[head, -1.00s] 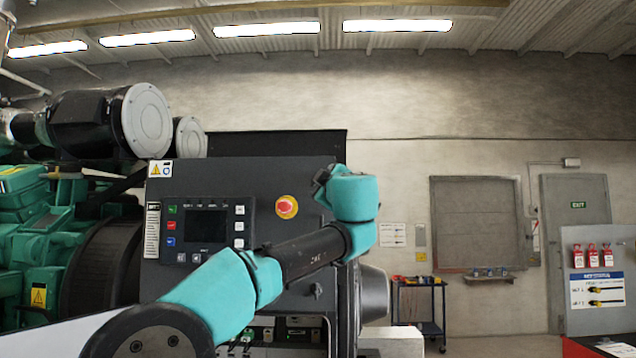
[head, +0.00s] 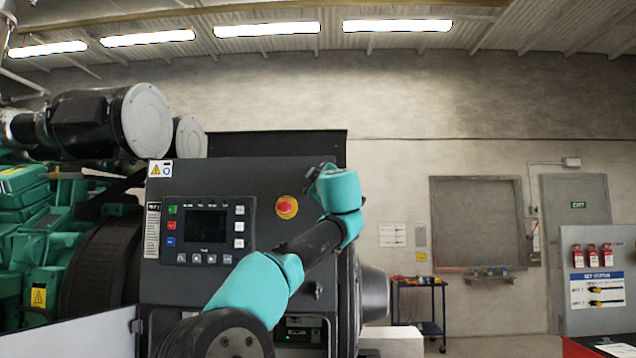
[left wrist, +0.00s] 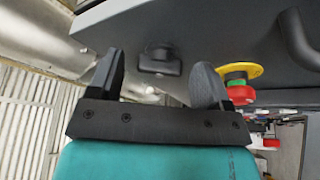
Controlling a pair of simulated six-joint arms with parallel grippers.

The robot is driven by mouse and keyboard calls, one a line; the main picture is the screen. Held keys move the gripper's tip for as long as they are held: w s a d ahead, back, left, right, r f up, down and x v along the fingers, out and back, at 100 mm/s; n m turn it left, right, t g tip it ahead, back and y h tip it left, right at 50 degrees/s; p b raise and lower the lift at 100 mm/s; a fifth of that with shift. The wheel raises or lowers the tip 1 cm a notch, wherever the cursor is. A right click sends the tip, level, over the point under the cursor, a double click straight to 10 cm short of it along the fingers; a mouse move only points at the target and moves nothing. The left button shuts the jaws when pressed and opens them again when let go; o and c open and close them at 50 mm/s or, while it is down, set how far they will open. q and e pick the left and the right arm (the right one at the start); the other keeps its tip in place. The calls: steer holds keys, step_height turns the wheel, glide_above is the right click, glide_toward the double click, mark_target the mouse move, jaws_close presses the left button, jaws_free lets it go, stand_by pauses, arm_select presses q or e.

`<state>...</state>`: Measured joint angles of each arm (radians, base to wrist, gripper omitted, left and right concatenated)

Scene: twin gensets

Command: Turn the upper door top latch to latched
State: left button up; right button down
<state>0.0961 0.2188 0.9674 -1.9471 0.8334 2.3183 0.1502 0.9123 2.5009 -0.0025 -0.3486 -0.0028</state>
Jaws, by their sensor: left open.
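The upper door (head: 265,240) is the dark panel front with the screen and a red stop button; it looks closed. The top latch (left wrist: 160,60) is a small dark knob with a short handle, seen in the left wrist view. I cannot tell whether it is latched. In the head view my gripper and wrist hide it. My left gripper (head: 316,178) is at the door's upper right edge. In the left wrist view the open left gripper (left wrist: 156,76) has one finger on each side of the latch, with nothing held. Contact cannot be told. My right gripper is not in view.
The red stop button (head: 287,207) on its yellow ring is just left of my wrist. A second small latch (head: 318,289) sits lower on the door's right side. A dark handle (left wrist: 298,40) shows beyond the button. A pale panel (head: 90,337) stands at lower left.

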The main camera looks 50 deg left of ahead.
arm_select(q)
steer(key=shift+c, duration=0.3)
steer(key=c, duration=0.9)
steer(key=shift+o, duration=0.2)
steer(key=shift+m, duration=0.5)
steer(key=m+t+h, duration=0.1)
steer(key=m+t, duration=0.1)
steer(key=m, duration=0.2)
steer(key=m+t, duration=0.2)
steer(key=m, duration=0.3)
steer(key=m+t+h, duration=0.1)
steer(key=m+t, duration=0.1)
steer(key=m, duration=0.3)
steer(key=shift+s+a+f+t+h, duration=0.15)
steer(key=shift+s+a+t+h, duration=0.05)
steer(key=shift+t+h, duration=0.1)
